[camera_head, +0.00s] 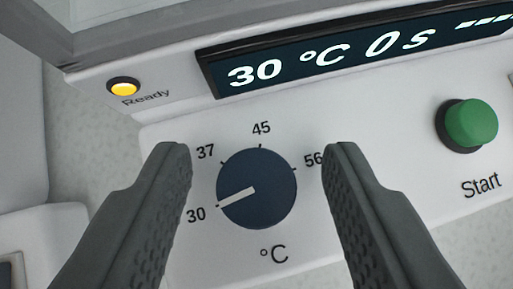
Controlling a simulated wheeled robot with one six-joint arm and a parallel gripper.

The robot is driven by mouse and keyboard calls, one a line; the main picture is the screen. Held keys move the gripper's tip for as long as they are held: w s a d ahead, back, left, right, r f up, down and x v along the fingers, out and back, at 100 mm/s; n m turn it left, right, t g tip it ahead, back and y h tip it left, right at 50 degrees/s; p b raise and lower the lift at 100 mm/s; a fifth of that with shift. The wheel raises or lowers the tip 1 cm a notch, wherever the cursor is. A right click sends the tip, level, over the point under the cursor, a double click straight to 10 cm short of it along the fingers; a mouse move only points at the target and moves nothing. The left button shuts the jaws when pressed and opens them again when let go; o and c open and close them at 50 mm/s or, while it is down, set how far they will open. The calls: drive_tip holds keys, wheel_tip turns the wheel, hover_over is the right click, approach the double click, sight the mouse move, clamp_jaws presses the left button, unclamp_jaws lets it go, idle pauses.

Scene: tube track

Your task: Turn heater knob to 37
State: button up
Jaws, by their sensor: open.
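The heater knob (257,189) is a round dark blue dial on a white panel. Its white pointer line is at the 30 mark at lower left. Printed marks 30, 37, 45 and 56 run around it, with °C below. My gripper (257,165) is open, with one grey finger to the left of the knob and the other to the right. A gap shows in the picture between the knob and each finger. The display (350,50) above the knob reads 30 °C and 0 s, with dashes at its right end.
A green Start button (467,124) sticks out of the panel to the right of my right finger. A lit yellow Ready lamp (123,87) is at upper left. A grey frame edge (130,28) runs along the top left. Pale speckled surface shows at the left.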

drive_tip(key=c, duration=1)
drive_tip(key=shift+a, duration=0.1)
drive_tip(key=shift+f+m+h, duration=0.1)
drive_tip(key=shift+m+h, duration=0.8)
drive_tip(key=shift+m, duration=0.3)
drive_tip(key=shift+a+m+h, duration=0.1)
drive_tip(key=shift+m+h, duration=0.8)
drive_tip(key=shift+m, duration=0.2)
drive_tip(key=o, duration=1)
